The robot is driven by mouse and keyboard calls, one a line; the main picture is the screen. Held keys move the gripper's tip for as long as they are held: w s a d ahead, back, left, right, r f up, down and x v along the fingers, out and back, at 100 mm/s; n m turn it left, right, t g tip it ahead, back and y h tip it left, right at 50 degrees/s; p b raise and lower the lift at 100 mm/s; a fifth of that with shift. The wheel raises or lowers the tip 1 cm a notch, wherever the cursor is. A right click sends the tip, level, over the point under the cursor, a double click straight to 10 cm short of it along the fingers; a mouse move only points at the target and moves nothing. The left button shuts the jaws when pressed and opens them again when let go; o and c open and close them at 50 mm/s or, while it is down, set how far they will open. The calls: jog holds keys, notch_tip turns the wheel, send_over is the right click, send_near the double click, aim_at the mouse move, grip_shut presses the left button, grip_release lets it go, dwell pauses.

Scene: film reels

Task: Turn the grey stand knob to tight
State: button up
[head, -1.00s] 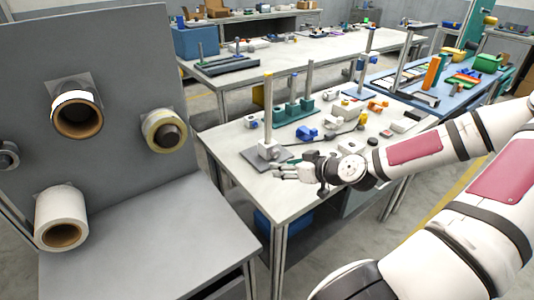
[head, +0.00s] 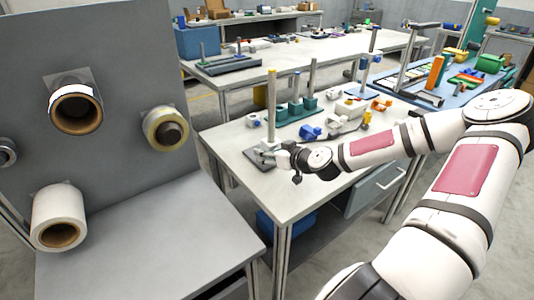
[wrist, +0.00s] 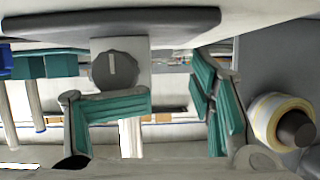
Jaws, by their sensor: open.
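The stand has a dark base plate (head: 256,160) and a tall post with a yellow top (head: 271,105), on the near-left corner of the white table. In the wrist view, which looks upside down, the grey knob (wrist: 114,70) is round with a ridged rim and one pale line, upright in the picture. It sits on a pale block (wrist: 139,48) below the dark plate. My gripper (head: 274,158) is close beside the block. Its teal-padded fingers (wrist: 172,97) are spread and empty. The left finger overlaps the knob's lower edge in the picture; contact cannot be told.
Teal blocks with posts (head: 295,107) stand behind the stand, with blue parts (head: 310,132) nearby on the white table (head: 235,133). A grey panel (head: 110,50) with rolls of tape rises at left above a bare grey bench (head: 150,235).

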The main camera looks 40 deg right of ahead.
jog(key=shift+w+d+f, duration=0.15)
jog(key=shift+w+f, duration=0.05)
jog(key=shift+w, duration=0.4)
jog(key=shift+f, duration=0.1)
jog(key=shift+c, duration=0.6)
jog(key=shift+s, duration=0.1)
jog(key=c, duration=0.7)
jog(key=shift+o, duration=1.1)
jog(key=shift+a, duration=0.45)
jog(key=shift+d+r, duration=0.15)
jog(key=shift+r, duration=0.1)
jog(key=shift+c, duration=0.2)
